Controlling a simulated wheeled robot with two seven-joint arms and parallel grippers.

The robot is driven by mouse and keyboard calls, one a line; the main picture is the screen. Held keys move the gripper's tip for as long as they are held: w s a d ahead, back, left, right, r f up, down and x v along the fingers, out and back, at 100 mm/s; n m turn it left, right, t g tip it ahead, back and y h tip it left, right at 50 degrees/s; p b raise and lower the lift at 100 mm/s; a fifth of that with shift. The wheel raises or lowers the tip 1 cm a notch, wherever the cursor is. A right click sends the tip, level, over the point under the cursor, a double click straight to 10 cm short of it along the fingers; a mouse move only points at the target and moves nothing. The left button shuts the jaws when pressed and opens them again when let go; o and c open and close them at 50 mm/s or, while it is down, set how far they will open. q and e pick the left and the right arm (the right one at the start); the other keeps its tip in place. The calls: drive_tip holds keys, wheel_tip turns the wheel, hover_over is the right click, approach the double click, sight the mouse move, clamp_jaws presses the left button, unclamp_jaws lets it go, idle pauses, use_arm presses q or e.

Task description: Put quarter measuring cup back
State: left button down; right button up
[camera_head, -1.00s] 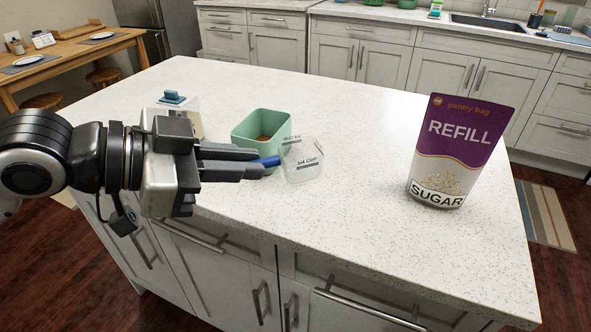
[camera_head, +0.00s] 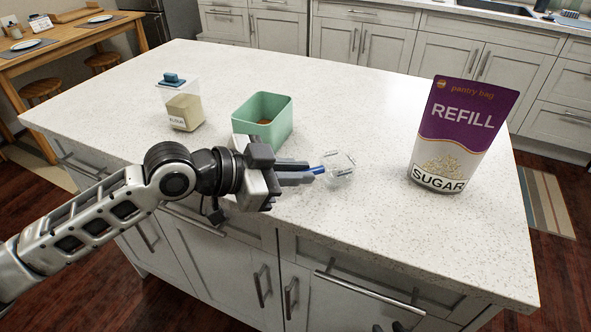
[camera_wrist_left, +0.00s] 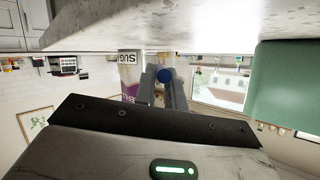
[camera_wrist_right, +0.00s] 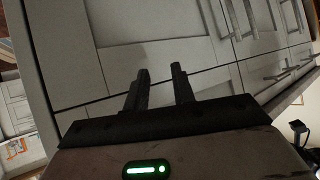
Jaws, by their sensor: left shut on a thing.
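The clear measuring cup (camera_head: 338,170) with a blue handle is at the middle of the white speckled island counter (camera_head: 420,235), right of the green bin. My left gripper (camera_head: 318,169) is shut on the blue handle, with the cup sticking out to the right of the fingertips. In the left wrist view the blue handle (camera_wrist_left: 165,74) shows between the two fingers. The cup is close to the counter top; I cannot tell if it touches. My right gripper (camera_wrist_right: 161,70) is open and empty, in front of grey cabinet fronts.
An open green bin (camera_head: 284,126) with something brown inside stands behind my left gripper. A clear jar with a blue lid (camera_head: 184,107) stands left of it. A purple and white sugar refill bag (camera_head: 458,135) stands at the right. The counter behind the cup is clear.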

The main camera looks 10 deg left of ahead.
use_arm(q)
drive_tip(key=shift+f, duration=0.2)
drive_tip(key=c, duration=1.5)
unclamp_jaws()
drive_tip(key=shift+o, duration=0.2)
drive_tip(key=shift+r, duration=0.15)
drive_tip(key=shift+s+a+r, duration=0.1)
drive_tip(key=shift+a, duration=0.1)
drive_tip(key=b+v, duration=0.1)
drive_tip(key=v, duration=1)
drive_tip(key=shift+s+a+r, duration=0.15)
drive_tip(key=shift+s+a, duration=0.05)
